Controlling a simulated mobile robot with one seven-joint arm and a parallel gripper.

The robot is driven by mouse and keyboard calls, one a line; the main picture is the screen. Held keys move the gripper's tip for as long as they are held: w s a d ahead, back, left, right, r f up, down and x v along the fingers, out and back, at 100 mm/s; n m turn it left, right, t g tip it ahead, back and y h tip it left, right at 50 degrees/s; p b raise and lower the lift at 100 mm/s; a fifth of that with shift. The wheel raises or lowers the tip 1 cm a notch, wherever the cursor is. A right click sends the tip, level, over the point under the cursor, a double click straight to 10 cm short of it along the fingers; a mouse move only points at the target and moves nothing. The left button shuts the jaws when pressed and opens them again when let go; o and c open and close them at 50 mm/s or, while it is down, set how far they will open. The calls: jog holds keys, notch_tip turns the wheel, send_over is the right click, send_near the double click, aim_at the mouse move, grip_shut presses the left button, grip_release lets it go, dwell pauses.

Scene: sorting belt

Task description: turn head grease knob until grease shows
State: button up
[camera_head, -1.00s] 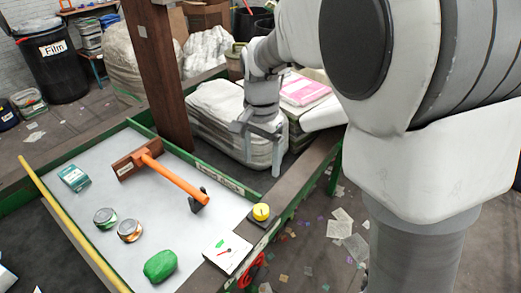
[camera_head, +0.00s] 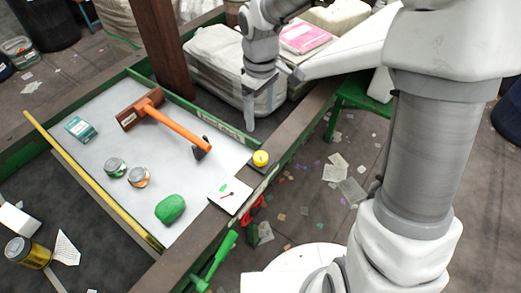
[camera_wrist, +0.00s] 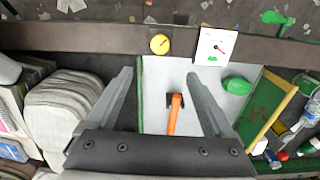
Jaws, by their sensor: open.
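A round yellow knob (camera_head: 261,158) sits on a dark base on the belt's side rail; it also shows in the wrist view (camera_wrist: 159,44). I cannot tell for certain that it is the head grease knob. Beside it is a white dial plate (camera_head: 230,196) with a needle and a green mark; the wrist view shows it too (camera_wrist: 216,47), with a red needle. No grease is visible. My gripper (camera_wrist: 159,73) is open and empty, its fingers apart. In the head view it hangs above and behind the yellow knob, touching nothing that I can see.
A red handle (camera_head: 252,212) and a green lever (camera_head: 218,260) are at the rail's outer side.

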aim_at(261, 157)
notch_tip(261, 157, down, 17)
jog(key=shift+f+p, duration=0.2)
jog(key=shift+p, duration=0.2)
jog(key=c, duration=1.4)
jog(key=shift+o, duration=0.2)
jog(key=shift+b, duration=0.45)
jog(key=shift+f+m+b, duration=0.15)
jog(key=shift+m+b, duration=0.8)
jog(key=shift+m, duration=0.15)
jog(key=shift+m+b, duration=1.55)
jog(key=shift+m, duration=0.65)
